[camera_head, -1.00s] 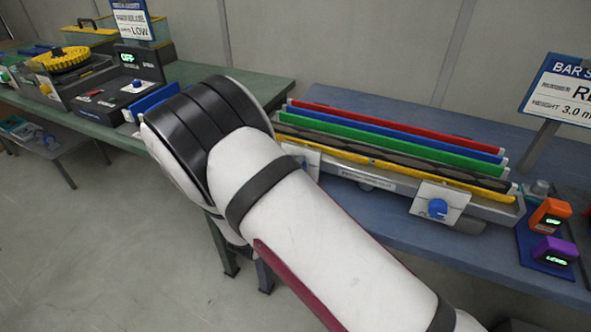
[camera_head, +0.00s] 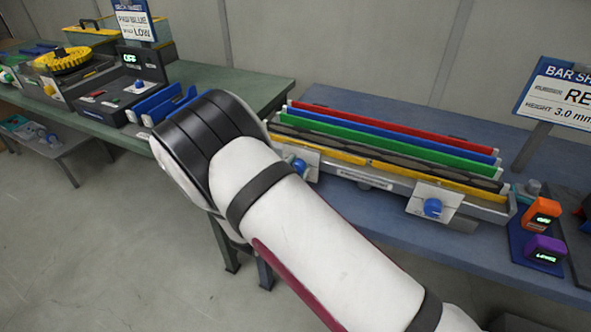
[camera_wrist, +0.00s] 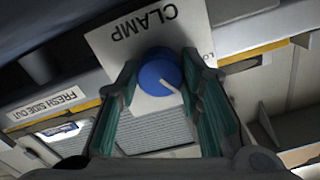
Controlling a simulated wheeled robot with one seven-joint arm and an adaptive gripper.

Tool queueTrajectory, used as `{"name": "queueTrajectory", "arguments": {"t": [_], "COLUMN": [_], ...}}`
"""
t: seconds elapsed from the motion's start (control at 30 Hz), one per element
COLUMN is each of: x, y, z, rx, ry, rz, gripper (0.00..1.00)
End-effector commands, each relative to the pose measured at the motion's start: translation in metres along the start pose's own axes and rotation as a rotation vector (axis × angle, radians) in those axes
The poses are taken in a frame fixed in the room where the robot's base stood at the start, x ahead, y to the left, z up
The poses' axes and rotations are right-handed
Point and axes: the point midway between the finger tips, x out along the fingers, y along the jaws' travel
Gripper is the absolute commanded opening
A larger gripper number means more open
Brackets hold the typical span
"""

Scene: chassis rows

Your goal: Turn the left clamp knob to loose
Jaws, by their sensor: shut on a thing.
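The left clamp knob (camera_wrist: 160,77) is round and blue with a white pointer line, on a white plate (camera_wrist: 118,43) lettered CLAMP, which appears upside down in the wrist view. The pointer is toward the lower right of that picture. My gripper (camera_wrist: 160,68) has its two green-padded fingers on either side of the knob, shut on it. In the head view the knob (camera_head: 299,166) shows just right of my arm, while my gripper is hidden. Lettering starting "LO" at the plate's right edge is partly covered by a finger.
The right clamp knob (camera_head: 432,208) is on a second white plate. Red, blue, green and yellow bars lie along the fixture on the blue table (camera_head: 362,225). Orange (camera_head: 543,214) and purple (camera_head: 545,250) display units stand at right. A green table (camera_head: 240,88) is at left.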

Motion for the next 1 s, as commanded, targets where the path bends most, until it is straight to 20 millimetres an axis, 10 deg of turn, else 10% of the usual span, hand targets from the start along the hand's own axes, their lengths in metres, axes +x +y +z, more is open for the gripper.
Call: {"name": "queueTrajectory", "arguments": {"t": [1.0], "x": [-0.0008], "y": [-0.0005], "z": [0.0015], "rx": [-0.887], "ry": [-0.003], "rz": [-0.001], "gripper": [0.06]}}
